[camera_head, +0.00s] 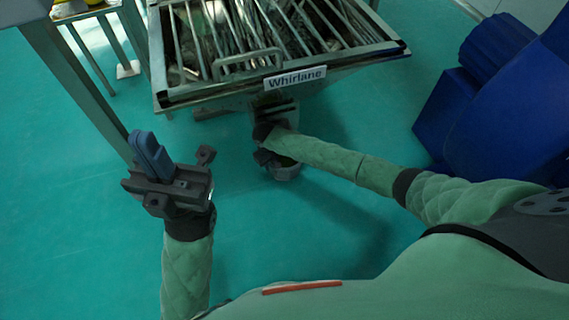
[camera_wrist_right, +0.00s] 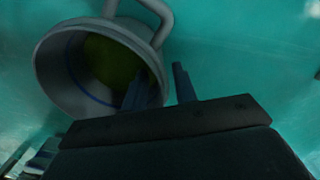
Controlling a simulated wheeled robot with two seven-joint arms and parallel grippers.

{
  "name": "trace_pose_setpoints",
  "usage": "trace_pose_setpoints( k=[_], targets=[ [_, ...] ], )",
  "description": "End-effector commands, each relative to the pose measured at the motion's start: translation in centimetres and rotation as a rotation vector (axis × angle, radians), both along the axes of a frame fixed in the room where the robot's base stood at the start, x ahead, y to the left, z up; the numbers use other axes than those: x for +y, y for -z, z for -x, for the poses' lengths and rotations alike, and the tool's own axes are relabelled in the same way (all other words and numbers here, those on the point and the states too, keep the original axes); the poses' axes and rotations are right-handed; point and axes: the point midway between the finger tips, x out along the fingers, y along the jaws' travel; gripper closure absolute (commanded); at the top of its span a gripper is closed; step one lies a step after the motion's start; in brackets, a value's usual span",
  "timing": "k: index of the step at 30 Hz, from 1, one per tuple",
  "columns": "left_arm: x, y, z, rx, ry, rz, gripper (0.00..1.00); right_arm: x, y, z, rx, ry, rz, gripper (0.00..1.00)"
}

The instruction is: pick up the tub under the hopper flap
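The tub (camera_wrist_right: 62,75) is a grey round vessel with a loop handle, a blue line inside and a dark yellow-green content. It shows in the right wrist view at upper left, its mouth facing the camera. My left gripper (camera_head: 150,157) is shut and empty, away from the tub. The hopper flap cannot be made out.
A large blue object (camera_head: 510,100) stands at the right. A metal frame (camera_head: 75,75) stands at upper left. The green floor (camera_head: 90,220) is clear at lower left.

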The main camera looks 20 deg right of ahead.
Motion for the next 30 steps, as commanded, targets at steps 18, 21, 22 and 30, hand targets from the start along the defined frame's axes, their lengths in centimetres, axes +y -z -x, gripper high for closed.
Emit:
trace_pose_setpoints(
  k=[18, 21, 22, 30],
  targets=[
    [0.02, -0.07, 0.06, -0.002, 0.000, 0.000, 1.00, -0.01, -0.03, -0.03, 0.000, 0.000, 0.000, 1.00],
    [0.00, -0.07, 0.05, -0.002, 0.000, 0.000, 1.00, 0.00, -0.03, -0.02, 0.000, 0.000, 0.000, 1.00],
    [0.00, -0.07, 0.05, -0.002, 0.000, 0.000, 1.00, 0.00, -0.03, -0.02, 0.000, 0.000, 0.000, 1.00],
    [-0.01, -0.05, 0.05, -0.003, 0.001, -0.001, 1.00, 0.00, -0.03, -0.02, 0.000, 0.000, 0.000, 1.00]
  ],
)
